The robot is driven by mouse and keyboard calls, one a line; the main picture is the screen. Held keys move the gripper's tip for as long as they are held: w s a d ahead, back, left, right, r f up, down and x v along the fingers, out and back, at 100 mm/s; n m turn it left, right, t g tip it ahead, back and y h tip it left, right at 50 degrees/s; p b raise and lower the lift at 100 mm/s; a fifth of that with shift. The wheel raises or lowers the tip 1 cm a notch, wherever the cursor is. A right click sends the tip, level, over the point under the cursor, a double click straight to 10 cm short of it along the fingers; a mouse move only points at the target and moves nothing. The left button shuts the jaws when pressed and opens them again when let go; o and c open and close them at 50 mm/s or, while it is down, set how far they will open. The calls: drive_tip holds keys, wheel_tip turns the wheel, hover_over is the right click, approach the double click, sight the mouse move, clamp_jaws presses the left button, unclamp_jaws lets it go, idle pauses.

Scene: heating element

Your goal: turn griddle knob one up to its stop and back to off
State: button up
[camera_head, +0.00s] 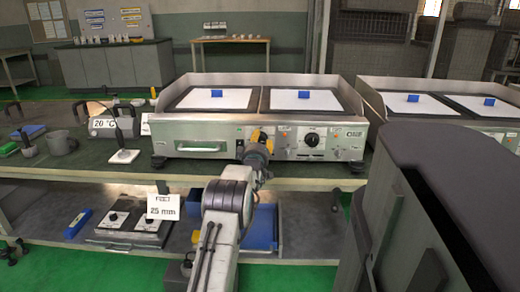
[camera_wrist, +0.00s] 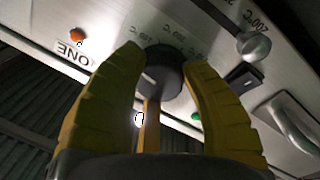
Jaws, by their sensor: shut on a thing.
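The dark round griddle knob one (camera_wrist: 166,72) sits on the steel front panel in the wrist view, near an upside-down label reading ONE (camera_wrist: 72,53). A pale mark shows on its left side. My gripper (camera_wrist: 168,66) has its yellow fingers on both sides of the knob, shut on it; a further finger shows below. In the head view my gripper (camera_head: 261,142) reaches the front panel of the griddle (camera_head: 222,135) and hides the knob. A second black knob (camera_head: 312,140) is to the right, clear of my gripper.
A metal handle (camera_head: 197,149) is left of my gripper on the panel. A black switch (camera_wrist: 243,75) and an orange light (camera_wrist: 77,36) flank the knob. Another griddle (camera_head: 470,130) stands to the right. A lower shelf (camera_head: 185,240) holds several items.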

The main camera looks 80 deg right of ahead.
drive_tip(key=shift+w+n+b, duration=0.1)
drive_tip(key=shift+n+b, duration=0.6)
drive_tip(key=shift+b, duration=0.75)
drive_tip(key=shift+r, duration=0.1)
drive_tip(key=o, duration=1.2)
drive_tip(key=shift+a+f, duration=0.15)
drive_tip(key=shift+a, duration=1.85)
drive_tip(key=shift+a+f, duration=0.15)
drive_tip(key=shift+a, duration=1.8)
drive_tip(key=shift+a+f, duration=0.15)
drive_tip(key=shift+a, duration=1.85)
